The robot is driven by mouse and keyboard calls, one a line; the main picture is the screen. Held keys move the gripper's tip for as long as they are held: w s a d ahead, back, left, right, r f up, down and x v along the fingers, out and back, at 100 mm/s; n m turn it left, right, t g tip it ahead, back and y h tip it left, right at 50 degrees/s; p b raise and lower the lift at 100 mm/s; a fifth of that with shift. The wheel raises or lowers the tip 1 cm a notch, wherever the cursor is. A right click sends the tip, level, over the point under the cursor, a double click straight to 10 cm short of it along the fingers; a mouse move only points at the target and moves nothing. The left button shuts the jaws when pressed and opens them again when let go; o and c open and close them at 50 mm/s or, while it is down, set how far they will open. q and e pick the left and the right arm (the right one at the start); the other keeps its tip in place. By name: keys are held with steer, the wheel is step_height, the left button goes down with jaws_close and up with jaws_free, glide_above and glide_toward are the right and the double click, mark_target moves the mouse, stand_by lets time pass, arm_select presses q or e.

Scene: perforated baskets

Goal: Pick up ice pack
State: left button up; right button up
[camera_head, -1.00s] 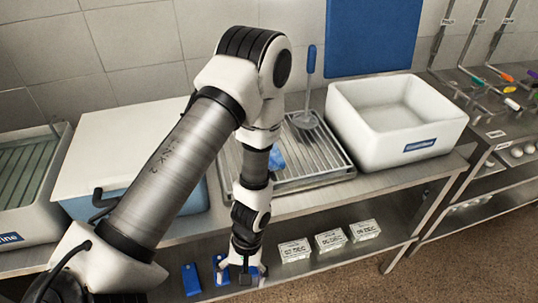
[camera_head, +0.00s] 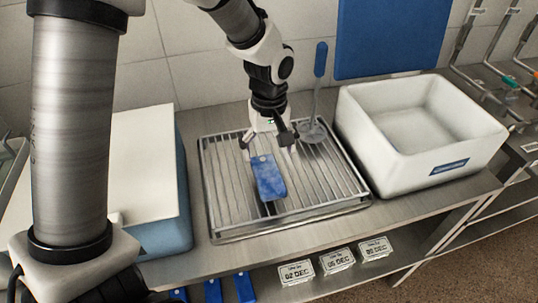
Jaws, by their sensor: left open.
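The ice pack (camera_head: 268,179) is a blue slab with a pale spot near its far end. It lies on the slatted metal drain rack (camera_head: 222,199) in the middle of the counter. My left gripper (camera_head: 268,146) is above the far end of the ice pack, pointing down, with its fingers spread open. Nothing shows between the fingers. I cannot tell how much height separates the fingertips from the pack. My right gripper is not in view.
A ladle with a blue handle (camera_head: 320,60) stands at the rack's back right. A white bin (camera_head: 470,136) is to the right, and a white-lidded blue box (camera_head: 182,190) to the left. Date blocks (camera_head: 337,260) and blue pieces (camera_head: 244,287) sit on the lower shelf.

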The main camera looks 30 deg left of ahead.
mark_target(268, 176)
arm_select(q)
steer(key=shift+f, duration=0.25)
steer(key=shift+s+d+f+p, duration=0.15)
steer(key=shift+s+d+f, duration=0.2)
steer(key=shift+s+f, duration=0.2)
steer(key=shift+s+d+f+p, duration=0.15)
steer(key=shift+s+d+f, duration=0.2)
steer(key=shift+s+f, duration=0.2)
steer(key=f, duration=0.2)
steer(key=w+a+f, duration=0.1)
steer(key=shift+f, duration=0.4)
steer(key=shift+w+f, duration=0.1)
steer(key=shift+f, duration=0.2)
steer(key=shift+s+d+r, duration=0.3)
steer(key=shift+s, duration=0.05)
steer(key=c, duration=1.5)
